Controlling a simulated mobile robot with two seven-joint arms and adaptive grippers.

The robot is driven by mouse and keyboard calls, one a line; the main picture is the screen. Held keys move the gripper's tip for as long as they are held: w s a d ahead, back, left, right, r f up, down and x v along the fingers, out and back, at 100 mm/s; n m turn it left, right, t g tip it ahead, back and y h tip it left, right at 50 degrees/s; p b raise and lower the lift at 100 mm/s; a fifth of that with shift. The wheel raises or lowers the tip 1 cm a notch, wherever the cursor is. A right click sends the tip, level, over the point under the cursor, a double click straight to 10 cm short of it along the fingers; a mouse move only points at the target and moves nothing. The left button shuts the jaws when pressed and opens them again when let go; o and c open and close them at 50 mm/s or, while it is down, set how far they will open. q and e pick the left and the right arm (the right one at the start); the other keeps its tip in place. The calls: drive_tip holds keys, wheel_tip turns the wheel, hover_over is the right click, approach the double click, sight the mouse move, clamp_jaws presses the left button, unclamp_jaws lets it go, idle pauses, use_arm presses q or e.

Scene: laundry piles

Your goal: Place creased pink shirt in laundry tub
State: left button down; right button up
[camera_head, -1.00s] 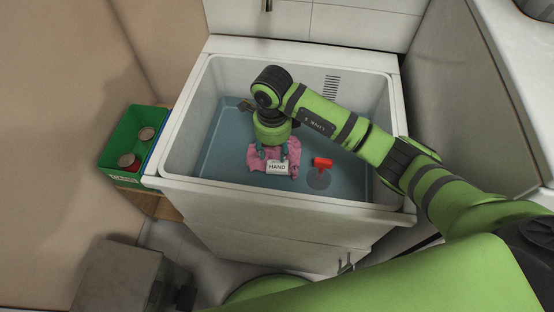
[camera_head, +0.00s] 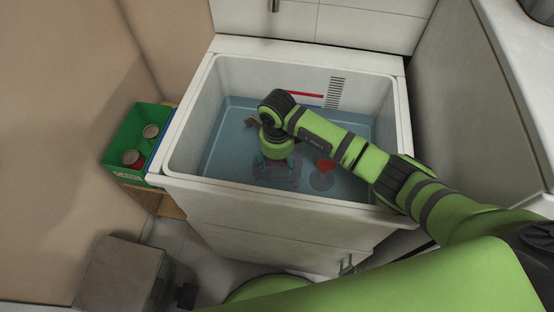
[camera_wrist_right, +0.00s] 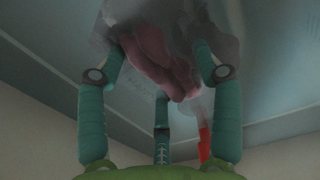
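The laundry tub (camera_head: 186,125) is white, with blue-tinted water inside. The pink shirt (camera_head: 270,180) lies low in the tub, dim and greyish through the water in the head view. In the right wrist view the crumpled pink shirt (camera_wrist_right: 160,65) shows between and beyond the fingertips. My right gripper (camera_head: 276,165) points down into the tub over the shirt. In the right wrist view my right gripper (camera_wrist_right: 160,60) has its teal fingers spread apart, not closed on the cloth. My left gripper is not in view.
A red plug (camera_head: 326,166) is at the tub floor, right of the shirt. A small brownish object (camera_head: 251,121) is left of my wrist. A green crate (camera_head: 126,143) with cans stands left of the tub.

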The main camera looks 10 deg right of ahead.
wheel_tip(320, 180, up, 12)
drive_tip(key=shift+r+b, duration=0.2)
drive_tip(key=shift+b, duration=0.1)
idle(0.4)
idle(0.4)
